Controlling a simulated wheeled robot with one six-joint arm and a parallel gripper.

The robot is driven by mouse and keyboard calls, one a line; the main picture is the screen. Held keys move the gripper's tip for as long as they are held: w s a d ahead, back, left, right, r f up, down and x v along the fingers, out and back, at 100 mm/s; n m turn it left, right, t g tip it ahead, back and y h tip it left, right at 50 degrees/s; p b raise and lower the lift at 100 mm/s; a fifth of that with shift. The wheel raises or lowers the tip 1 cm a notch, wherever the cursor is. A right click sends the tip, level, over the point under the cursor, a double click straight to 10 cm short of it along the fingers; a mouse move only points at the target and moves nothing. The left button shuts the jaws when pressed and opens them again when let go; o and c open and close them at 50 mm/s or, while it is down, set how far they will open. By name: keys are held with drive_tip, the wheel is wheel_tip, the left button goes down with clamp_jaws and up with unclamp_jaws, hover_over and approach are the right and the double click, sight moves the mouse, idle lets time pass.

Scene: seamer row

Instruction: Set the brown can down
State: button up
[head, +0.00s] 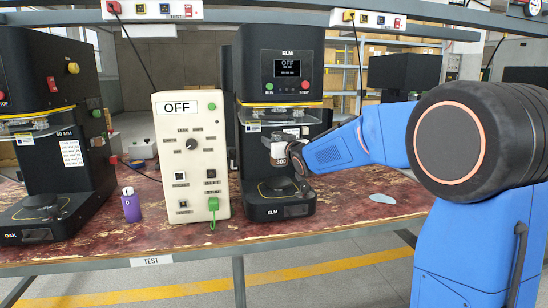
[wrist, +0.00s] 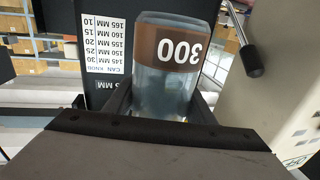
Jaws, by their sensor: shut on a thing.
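The brown can (wrist: 168,75) is a clear-grey can with a brown band marked 300. It shows upside down in the wrist view, between the two dark fingers of my gripper (wrist: 160,108), which is shut on it. In the head view the can (head: 279,150) is at the front opening of the ELM machine (head: 281,60), under its upper head. The machine's round lower plate (head: 277,190) is below the can, which looks held above it. My gripper (head: 295,158) comes in from the right and partly hides the can.
A beige control box (head: 190,150) reading OFF stands close left of the ELM machine. The OAK machine (head: 55,120) is at far left, with a purple lighter-like object (head: 130,206) beside it. A pale flat patch (head: 382,198) lies on the otherwise clear right bench (head: 345,208).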

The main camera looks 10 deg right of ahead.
drive_tip(key=shift+w+f, duration=0.25)
drive_tip(key=shift+f, duration=0.85)
drive_tip(key=shift+w+f, duration=0.3)
drive_tip(key=shift+f, duration=0.75)
drive_tip(key=shift+w+f, duration=0.25)
drive_tip(key=shift+f, duration=0.85)
drive_tip(key=shift+f, duration=0.15)
drive_tip(key=o, duration=1.3)
drive_tip(key=shift+f, duration=0.1)
drive_tip(key=shift+s, duration=0.1)
drive_tip(key=s+d, duration=0.1)
drive_tip(key=s, duration=0.4)
drive_tip(key=s+d, duration=0.1)
drive_tip(key=s, duration=0.5)
drive_tip(key=s+d, duration=0.1)
drive_tip(key=s, duration=0.5)
drive_tip(key=shift+f, duration=0.1)
